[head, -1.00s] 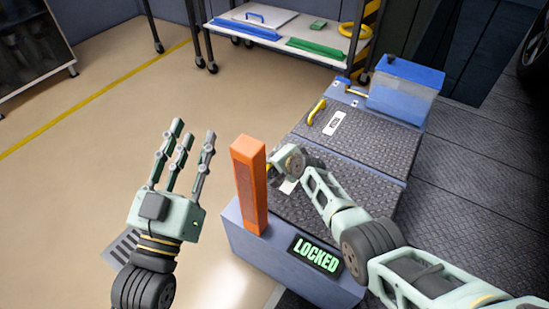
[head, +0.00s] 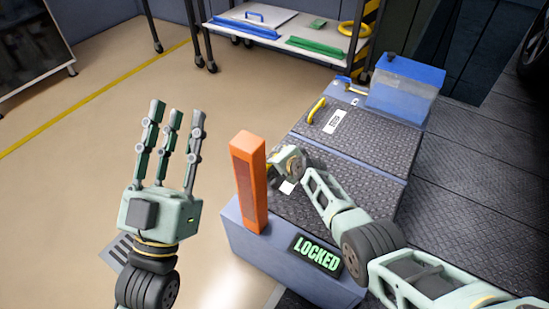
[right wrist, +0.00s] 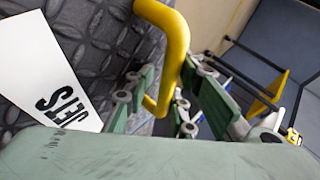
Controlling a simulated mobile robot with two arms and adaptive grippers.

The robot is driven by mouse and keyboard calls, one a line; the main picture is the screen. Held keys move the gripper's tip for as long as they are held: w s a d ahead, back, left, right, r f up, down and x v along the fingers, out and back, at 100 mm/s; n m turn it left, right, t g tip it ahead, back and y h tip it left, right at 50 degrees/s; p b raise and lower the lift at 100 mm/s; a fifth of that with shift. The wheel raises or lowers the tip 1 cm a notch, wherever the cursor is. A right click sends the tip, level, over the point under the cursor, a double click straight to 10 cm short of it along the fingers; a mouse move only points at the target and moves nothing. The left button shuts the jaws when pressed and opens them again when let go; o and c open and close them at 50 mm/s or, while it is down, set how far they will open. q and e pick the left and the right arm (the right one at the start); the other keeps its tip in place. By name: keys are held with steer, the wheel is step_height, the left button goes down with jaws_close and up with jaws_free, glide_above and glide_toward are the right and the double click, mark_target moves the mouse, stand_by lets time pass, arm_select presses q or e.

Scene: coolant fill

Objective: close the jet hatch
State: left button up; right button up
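The jet hatch (head: 318,206) is a dark tread-plate panel on the near part of the blue-grey housing. It appears to lie flat. Its white label (right wrist: 55,75), reading JETS, and its yellow handle (right wrist: 180,55) show in the right wrist view. In the head view my right gripper (head: 276,170) is at the hatch's left edge and hides most of that handle. In the right wrist view its fingers are spread on both sides of the handle, with a gap visible. My left gripper (head: 170,135) is open and empty above the floor, left of the housing.
An orange post (head: 249,185) stands at the housing's near left corner, beside a lit green LOCKED sign (head: 317,252). A second hatch (head: 370,135) with a yellow handle lies behind. A blue-lidded container (head: 404,90) and a shelf cart (head: 290,40) stand further back.

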steer(key=shift+o, duration=0.9)
steer(key=shift+s+d+f, duration=0.1)
steer(key=shift+d+f, duration=0.15)
steer(key=shift+o, duration=0.2)
steer(key=shift+r, duration=0.1)
steer(key=shift+a+r, duration=0.1)
steer(key=shift+a, duration=0.05)
steer(key=shift+r, duration=0.15)
steer(key=shift+s+r, duration=0.15)
steer(key=v, duration=1.1)
steer(key=shift+s, duration=0.1)
